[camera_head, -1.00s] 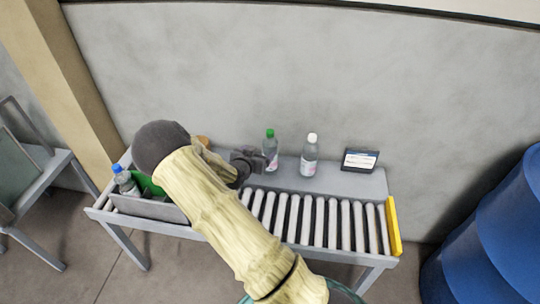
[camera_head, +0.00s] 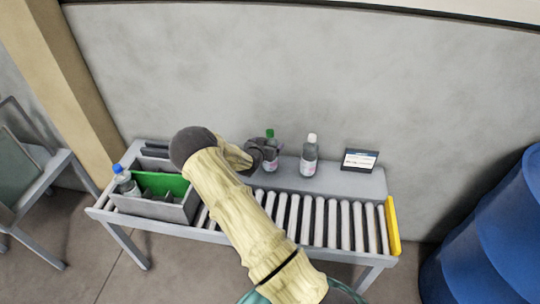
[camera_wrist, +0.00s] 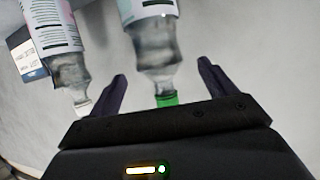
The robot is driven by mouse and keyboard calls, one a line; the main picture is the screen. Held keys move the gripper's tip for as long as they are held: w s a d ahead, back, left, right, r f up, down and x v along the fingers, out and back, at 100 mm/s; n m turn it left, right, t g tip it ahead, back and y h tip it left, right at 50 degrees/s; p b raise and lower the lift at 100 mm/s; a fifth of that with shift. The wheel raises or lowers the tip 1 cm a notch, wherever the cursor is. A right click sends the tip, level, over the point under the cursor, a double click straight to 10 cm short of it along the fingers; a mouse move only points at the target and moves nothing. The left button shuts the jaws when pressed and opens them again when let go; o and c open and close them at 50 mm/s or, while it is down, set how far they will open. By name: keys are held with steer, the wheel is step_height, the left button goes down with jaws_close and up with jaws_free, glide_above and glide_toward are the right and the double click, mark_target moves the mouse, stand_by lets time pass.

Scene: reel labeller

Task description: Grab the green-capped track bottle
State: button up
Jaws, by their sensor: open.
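The green-capped bottle (camera_head: 270,162) stands upright at the back of the conveyor table, partly hidden by my gripper (camera_head: 262,152) in the head view. In the wrist view, the green-capped bottle (camera_wrist: 154,45) appears upside down, its neck and green cap lying between the two dark fingers of my gripper (camera_wrist: 162,88). The fingers are open, with a gap visible on both sides of the bottle. A white-capped bottle (camera_head: 309,157) stands just to the right in the head view. It also shows in the wrist view (camera_wrist: 62,45), outside the fingers.
A small sign (camera_head: 360,160) stands right of the bottles. Conveyor rollers (camera_head: 318,220) run in front, ending at a yellow plate (camera_head: 393,225). A grey bin with a green divider (camera_head: 160,183) and a blue-capped bottle (camera_head: 125,182) are at left. Blue barrel (camera_head: 490,235) at right.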

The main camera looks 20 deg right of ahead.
steer(key=shift+p+x, duration=0.3)
steer(key=shift+x, duration=2.3)
steer(key=shift+f, duration=0.1)
steer(key=shift+c, duration=0.3)
jaws_close()
